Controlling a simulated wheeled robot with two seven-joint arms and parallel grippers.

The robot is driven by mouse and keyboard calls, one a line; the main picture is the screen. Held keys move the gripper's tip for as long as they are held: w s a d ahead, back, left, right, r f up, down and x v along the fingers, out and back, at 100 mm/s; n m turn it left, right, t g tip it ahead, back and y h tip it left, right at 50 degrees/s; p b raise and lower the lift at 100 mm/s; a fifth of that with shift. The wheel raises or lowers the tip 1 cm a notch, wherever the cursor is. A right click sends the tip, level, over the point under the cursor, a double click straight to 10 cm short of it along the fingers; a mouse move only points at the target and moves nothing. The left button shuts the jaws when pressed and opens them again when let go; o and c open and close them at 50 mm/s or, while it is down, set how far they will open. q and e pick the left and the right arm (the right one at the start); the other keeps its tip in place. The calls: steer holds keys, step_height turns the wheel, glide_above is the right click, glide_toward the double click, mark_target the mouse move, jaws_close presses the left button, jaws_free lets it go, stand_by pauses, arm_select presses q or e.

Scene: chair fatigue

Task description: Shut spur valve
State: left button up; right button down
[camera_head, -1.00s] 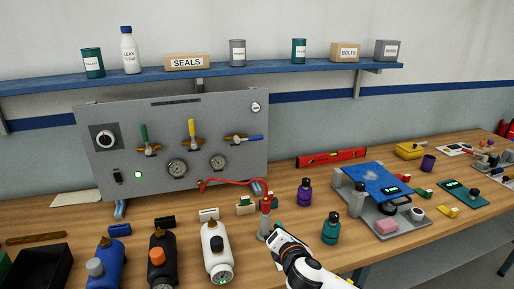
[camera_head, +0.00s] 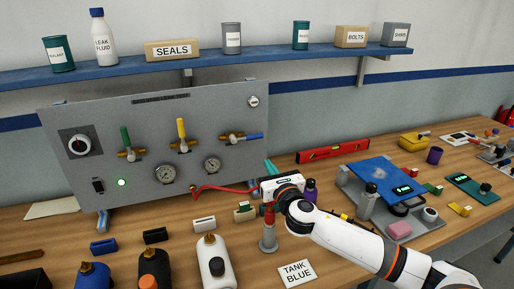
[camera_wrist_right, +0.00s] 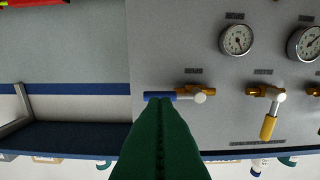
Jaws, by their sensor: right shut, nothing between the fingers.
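The grey valve panel (camera_head: 222,112) stands at the back left of the bench. It has green (camera_head: 126,138), yellow (camera_head: 182,130) and blue (camera_head: 250,136) lever handles. The green and yellow levers point up, and the blue lever lies horizontal, pointing right. Valve labels are too small to read. My right gripper (camera_head: 269,168) is in front of the panel's lower right corner, its green fingers shut and empty. In the upside-down right wrist view, its fingertips (camera_wrist_right: 160,99) overlap the edge of the blue handle (camera_wrist_right: 151,95); contact cannot be told. My left gripper is not in view.
Two gauges (camera_head: 166,174) and a lit green lamp (camera_head: 122,182) are on the panel. A red hose runs from it to a red-topped torch-like fitting (camera_head: 268,235) near my arm. Several bottles (camera_head: 212,262) stand in front. A blue shelf (camera_head: 130,86) runs above.

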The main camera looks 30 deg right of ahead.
mark_target(249, 138)
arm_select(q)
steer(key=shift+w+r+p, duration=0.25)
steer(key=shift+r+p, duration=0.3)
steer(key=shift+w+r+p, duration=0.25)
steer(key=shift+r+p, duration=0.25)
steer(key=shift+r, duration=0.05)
arm_select(e)
steer(key=x, duration=1)
steer(key=shift+f, duration=0.2)
steer(key=shift+w+d, duration=0.1)
steer(key=shift+w, duration=0.05)
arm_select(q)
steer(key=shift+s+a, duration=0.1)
arm_select(e)
steer(key=shift+d, duration=0.1)
